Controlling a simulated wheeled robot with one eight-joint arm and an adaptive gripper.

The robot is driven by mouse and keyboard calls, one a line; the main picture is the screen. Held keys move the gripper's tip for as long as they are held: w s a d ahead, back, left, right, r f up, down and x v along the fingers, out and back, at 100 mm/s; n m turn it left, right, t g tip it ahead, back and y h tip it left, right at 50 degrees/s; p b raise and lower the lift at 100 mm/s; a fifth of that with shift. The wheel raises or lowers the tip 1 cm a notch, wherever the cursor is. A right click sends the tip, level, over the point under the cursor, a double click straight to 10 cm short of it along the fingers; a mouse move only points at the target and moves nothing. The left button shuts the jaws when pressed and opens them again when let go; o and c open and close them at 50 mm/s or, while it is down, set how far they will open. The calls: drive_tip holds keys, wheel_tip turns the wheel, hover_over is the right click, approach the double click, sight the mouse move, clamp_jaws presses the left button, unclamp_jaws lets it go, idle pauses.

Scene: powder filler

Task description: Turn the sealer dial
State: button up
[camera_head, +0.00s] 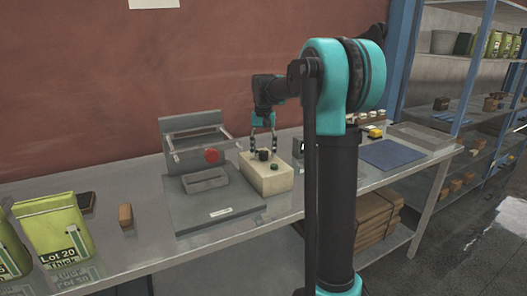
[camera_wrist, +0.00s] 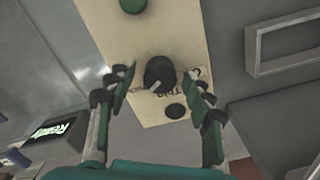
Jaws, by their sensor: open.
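The sealer dial is a round black knob (camera_wrist: 160,73) on the cream top of the sealer box (camera_wrist: 143,30). In the head view the dial (camera_head: 263,154) stands on the cream box (camera_head: 268,178), beside the grey sealer machine (camera_head: 195,145). My gripper (camera_wrist: 160,88) is open above the box, with one finger on each side of the dial and visible space between them and it. In the head view my gripper (camera_head: 263,139) points down over the box. A white pointer mark shows beside the dial. A green button (camera_wrist: 132,5) and a dark flat disc (camera_wrist: 175,111) are also on the box.
Green bags (camera_head: 55,231) and a small brown block (camera_head: 125,216) stand further left. A blue mat (camera_head: 392,154) lies at right.

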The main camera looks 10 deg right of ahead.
sight(263, 152)
drive_tip(key=shift+r, duration=0.15)
wheel_tip(263, 152, up, 12)
idle(0.4)
